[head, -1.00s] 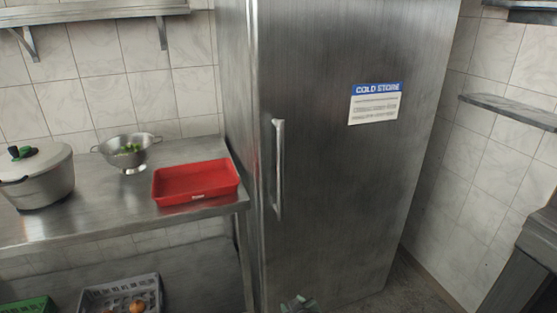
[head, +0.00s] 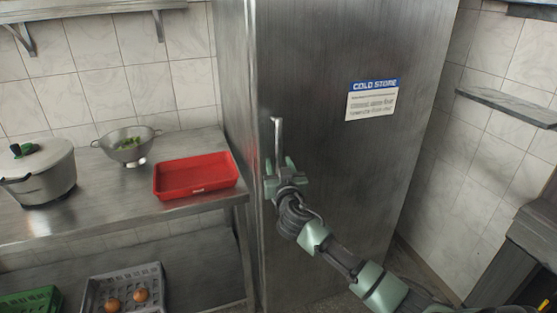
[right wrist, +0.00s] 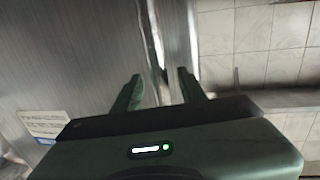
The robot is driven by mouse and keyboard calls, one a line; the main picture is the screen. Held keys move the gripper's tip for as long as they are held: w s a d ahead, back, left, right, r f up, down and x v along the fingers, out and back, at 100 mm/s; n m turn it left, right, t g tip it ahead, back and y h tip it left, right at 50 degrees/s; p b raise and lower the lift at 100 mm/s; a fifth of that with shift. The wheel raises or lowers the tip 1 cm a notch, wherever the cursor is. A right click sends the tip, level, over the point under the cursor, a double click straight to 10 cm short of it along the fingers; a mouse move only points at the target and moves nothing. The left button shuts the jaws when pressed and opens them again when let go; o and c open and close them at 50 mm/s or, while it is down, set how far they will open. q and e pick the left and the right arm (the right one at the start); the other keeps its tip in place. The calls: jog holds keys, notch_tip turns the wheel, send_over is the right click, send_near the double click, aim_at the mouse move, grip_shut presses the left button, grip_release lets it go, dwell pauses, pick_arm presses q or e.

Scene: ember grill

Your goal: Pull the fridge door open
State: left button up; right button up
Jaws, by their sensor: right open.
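The fridge is a tall steel cabinet, and its door (head: 345,190) looks shut. A vertical bar handle (head: 278,135) runs along the left side of the door; its lower part is hidden behind my right gripper. My right gripper (head: 279,174) is at the middle of the handle in the head view. In the right wrist view the gripper (right wrist: 160,78) is open, and the handle (right wrist: 152,35) runs down between its two fingers. I cannot tell if either finger touches it. My left gripper is not in view.
A steel table (head: 105,205) left of the fridge holds a red tray (head: 195,190), a colander (head: 127,150) and a pot (head: 40,175). A grey crate (head: 90,298) sits below. A dark unit (head: 525,250) stands at the right. Floor shows between it and the fridge.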

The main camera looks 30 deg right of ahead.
jog(key=shift+w+d, duration=0.3)
jog(key=shift+w, duration=0.3)
grip_shut()
dwell(1.1)
